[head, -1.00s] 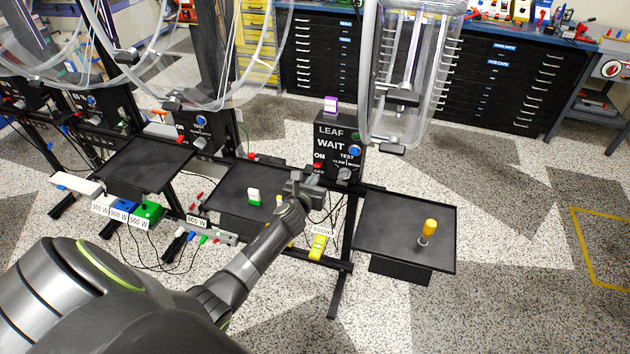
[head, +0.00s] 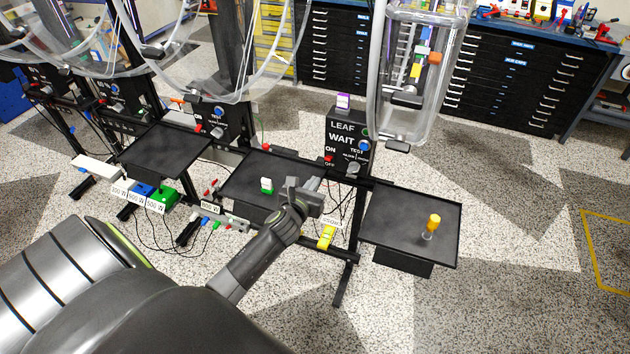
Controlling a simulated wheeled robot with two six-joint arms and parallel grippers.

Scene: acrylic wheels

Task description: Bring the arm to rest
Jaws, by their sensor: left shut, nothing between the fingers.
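My left arm comes in from the lower left of the head view. Its gripper (head: 312,190) is shut and empty, over the right edge of the middle black tray (head: 240,185) and below the LEAF control box (head: 345,140). Whether it touches anything there, I cannot tell. My right gripper is not in view.
A right black tray (head: 385,225) holds a yellow-handled tool (head: 433,223). A green and white piece (head: 267,185) lies on the middle tray. A yellow block (head: 326,236) sits below the gripper. Floor at right is clear.

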